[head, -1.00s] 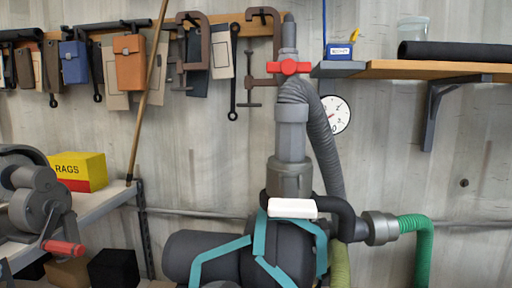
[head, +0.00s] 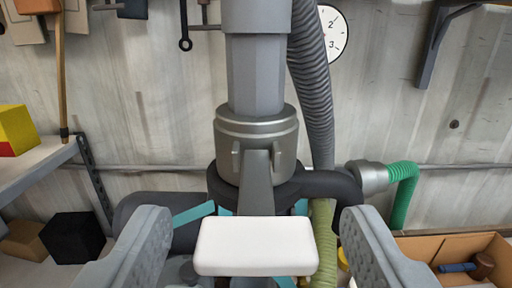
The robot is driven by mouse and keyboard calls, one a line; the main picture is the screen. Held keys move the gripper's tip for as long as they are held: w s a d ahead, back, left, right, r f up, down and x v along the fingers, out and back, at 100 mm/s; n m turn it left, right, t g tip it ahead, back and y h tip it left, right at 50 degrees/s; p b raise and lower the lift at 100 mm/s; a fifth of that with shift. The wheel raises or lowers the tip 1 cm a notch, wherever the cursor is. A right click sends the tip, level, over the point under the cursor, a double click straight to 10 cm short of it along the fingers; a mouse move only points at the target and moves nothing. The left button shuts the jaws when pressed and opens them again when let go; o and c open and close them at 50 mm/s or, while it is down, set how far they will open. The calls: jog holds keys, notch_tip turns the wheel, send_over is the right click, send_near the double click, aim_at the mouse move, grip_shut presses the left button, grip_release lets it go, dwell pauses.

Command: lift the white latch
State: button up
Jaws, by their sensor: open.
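The white latch (head: 254,246) is a rounded white block at the bottom centre of the head view. It sits on the front of a grey arm that runs up to the grey pipe collar (head: 256,128). My gripper (head: 257,232) shows as two grey ridged fingers, one on each side of the latch. The fingers are open and apart from it, with a gap on both sides. Whether the fingertips are level with the latch in depth is hard to tell.
A grey ribbed hose (head: 312,85) runs behind the pipe. A green hose (head: 402,195) is at the right. A cardboard box (head: 440,246) with a tool in it is at the lower right. A shelf (head: 40,168) with a yellow and red box (head: 16,130) is at the left.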

aim_at(256, 193)
jog(key=shift+w, duration=1.9)
jog(key=c, duration=1)
jog(key=shift+r, duration=0.1)
jog(key=shift+r+g, duration=0.35)
jog(key=shift+g, duration=0.75)
